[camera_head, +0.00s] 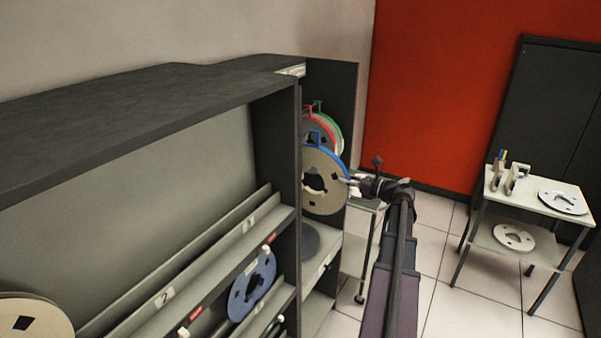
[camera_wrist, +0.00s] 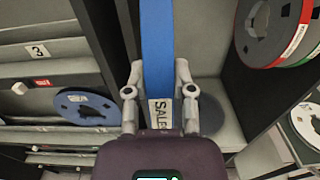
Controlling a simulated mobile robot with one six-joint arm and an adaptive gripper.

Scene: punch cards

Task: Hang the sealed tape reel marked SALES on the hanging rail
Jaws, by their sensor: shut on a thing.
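The SALES tape reel (camera_head: 322,178) is a grey disc with a blue band around its rim, held upright at the open end section of the dark cabinet. In the wrist view its blue band (camera_wrist: 157,50) runs edge-on, with a white SALES label (camera_wrist: 161,114) between the fingers. My gripper (camera_head: 352,186) is shut on the reel's rim; it also shows in the wrist view (camera_wrist: 159,95). A blue hook stands at the reel's top. Reels with red (camera_head: 331,122) and green (camera_head: 341,135) bands hang just behind it. The rail itself is hidden, and I cannot tell whether the held hook touches it.
A blue reel (camera_head: 252,284) leans on the sloped shelves (camera_head: 222,263) at left. A dark upright panel (camera_head: 275,140) stands close left of the held reel. A small white table (camera_head: 527,188) with reels stands at right, with open floor before it.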

